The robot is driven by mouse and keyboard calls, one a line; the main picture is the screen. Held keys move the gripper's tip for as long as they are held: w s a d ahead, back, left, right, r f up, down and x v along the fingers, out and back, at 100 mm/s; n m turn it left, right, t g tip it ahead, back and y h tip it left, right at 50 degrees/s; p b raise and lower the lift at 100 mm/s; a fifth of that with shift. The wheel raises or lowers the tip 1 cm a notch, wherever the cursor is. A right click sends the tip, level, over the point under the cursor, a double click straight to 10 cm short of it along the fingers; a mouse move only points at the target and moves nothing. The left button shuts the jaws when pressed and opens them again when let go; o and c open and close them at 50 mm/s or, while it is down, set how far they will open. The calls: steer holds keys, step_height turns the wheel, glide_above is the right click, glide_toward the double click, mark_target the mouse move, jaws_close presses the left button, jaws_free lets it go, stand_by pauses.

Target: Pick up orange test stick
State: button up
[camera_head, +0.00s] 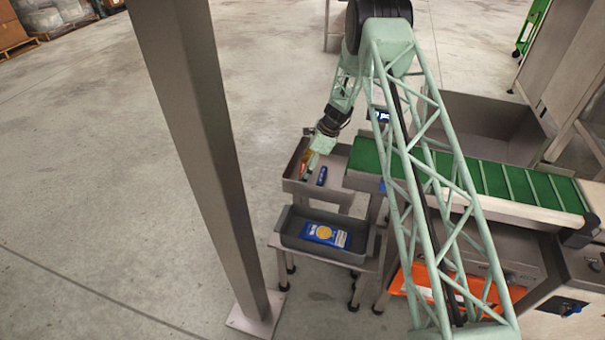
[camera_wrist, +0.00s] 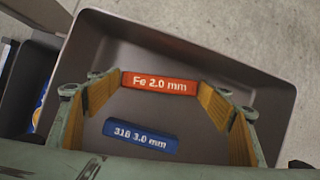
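The orange test stick (camera_wrist: 160,83), marked "Fe 2.0 mm", is in the wrist view, in a grey-brown metal tray (camera_wrist: 253,86). A blue stick (camera_wrist: 141,136), marked "316 3.0 mm", lies on the tray floor nearer the gripper's base. My gripper (camera_wrist: 160,88) has its ribbed orange-yellow finger pads spread wide, one near each end of the orange stick. I cannot tell whether the pads touch it. In the head view my gripper (camera_head: 306,160) reaches down into the tray (camera_head: 327,190), and the blue stick (camera_head: 321,176) lies to its right. The orange stick is mostly hidden there.
A grey bin (camera_head: 284,240) with a blue and yellow packet (camera_head: 326,235) stands on a small stand in front of the tray. A green conveyor (camera_head: 500,182) runs to the right. A steel post (camera_head: 205,140) stands at left. Open floor lies beyond.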

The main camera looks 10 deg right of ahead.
steer(key=c, duration=0.5)
steer(key=shift+o, duration=0.2)
steer(key=shift+r, duration=0.1)
step_height(320, 180, up, 10)
steer(key=p, duration=0.2)
steer(key=shift+s, duration=0.1)
stand_by(0.7)
